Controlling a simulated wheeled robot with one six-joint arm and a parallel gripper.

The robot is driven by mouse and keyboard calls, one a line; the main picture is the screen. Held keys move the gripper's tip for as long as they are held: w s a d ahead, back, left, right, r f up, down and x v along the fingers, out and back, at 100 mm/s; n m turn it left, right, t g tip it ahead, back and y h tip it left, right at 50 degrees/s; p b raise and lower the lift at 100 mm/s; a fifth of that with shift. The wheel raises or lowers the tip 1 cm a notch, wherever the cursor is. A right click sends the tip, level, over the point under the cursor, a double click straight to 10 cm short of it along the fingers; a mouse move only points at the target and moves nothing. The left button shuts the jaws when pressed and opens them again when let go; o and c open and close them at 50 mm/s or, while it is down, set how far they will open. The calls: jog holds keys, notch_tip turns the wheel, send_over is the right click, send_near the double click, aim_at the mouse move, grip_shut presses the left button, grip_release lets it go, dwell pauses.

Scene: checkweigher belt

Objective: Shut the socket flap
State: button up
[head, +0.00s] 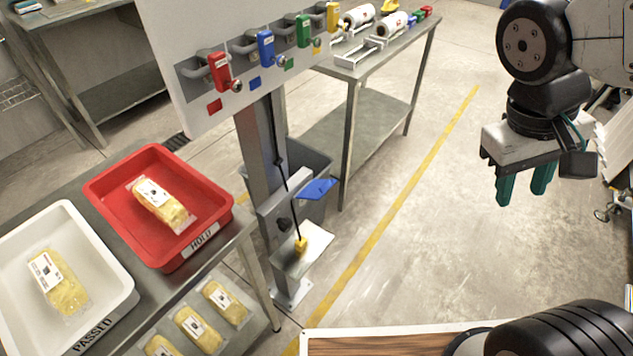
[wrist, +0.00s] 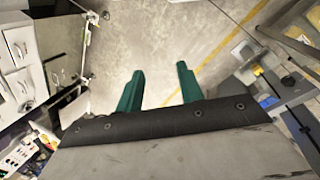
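The blue socket flap (head: 318,188) stands out from the grey socket box (head: 283,216) on the metal post, apparently open. A yellow plug (head: 301,244) on a dark cord rests on the small metal shelf (head: 310,250) below it. The flap shows small in the wrist view (wrist: 269,102), at the right, with the yellow plug (wrist: 258,71) near it. My gripper (head: 521,197) hangs at the upper right of the head view, well away from the post. Its two green fingers are apart with nothing between them, as the wrist view (wrist: 160,68) also shows.
A panel (head: 180,40) with red, blue, green and yellow locks tops the post. A red HOLD tray (head: 225,215) and white PASSED tray (head: 125,290) stand left. A grey bin (head: 312,160) is behind the post. Floor between gripper and post is clear.

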jog(key=w+f+n+h, duration=0.2)
jog(key=w+f+h, duration=0.1)
jog(key=w+h, duration=0.15)
jog(key=n+t+h, duration=0.3)
jog(key=n+t, duration=0.9)
send_over(322, 190)
jog(key=s+d, duration=0.4)
jog(key=d, duration=0.4)
notch_tip(322, 190, down, 13)
jog(key=a+f+n+t+y, duration=0.1)
jog(key=a+f+y, duration=0.1)
jog(key=a+f, duration=0.1)
jog(key=a+f+n+t+y, duration=0.1)
jog(key=a+f+n+y, duration=0.1)
jog(key=a+f, duration=0.1)
jog(key=s+a+f+n+t+y, duration=0.1)
jog(key=a+f+n+y, duration=0.1)
jog(key=a+f, duration=0.1)
jog(key=shift+a+f+t, duration=0.15)
jog(key=shift+a+t, duration=0.15)
jog(key=x, duration=0.7)
jog(key=shift+w, duration=0.15)
